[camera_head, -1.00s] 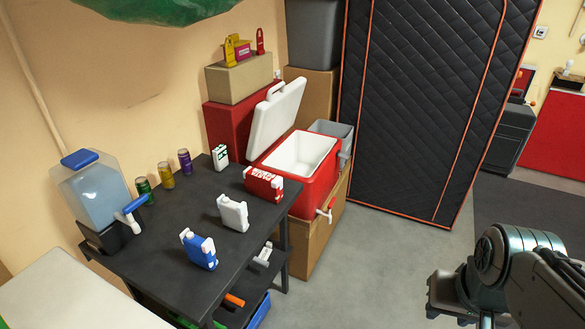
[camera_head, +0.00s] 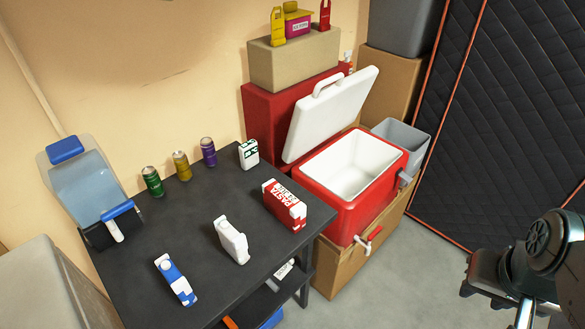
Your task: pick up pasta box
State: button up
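The pasta box (camera_head: 286,206) is a red and white carton with "PASTA" printed on it. It stands at the right edge of the black table (camera_head: 205,193), beside the red cooler. My arm shows at the right edge of the view, well to the right of the table and apart from the box. The end of my gripper is not clearly visible; its fingers are cut off or hidden.
An open red cooler (camera_head: 345,222) adjoins the right. Grey floor (camera_head: 400,275) is clear.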

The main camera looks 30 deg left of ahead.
aim_at(285, 206)
jog(key=u, duration=0.9)
jog(key=i, duration=0.9)
jog(key=u, duration=0.9)
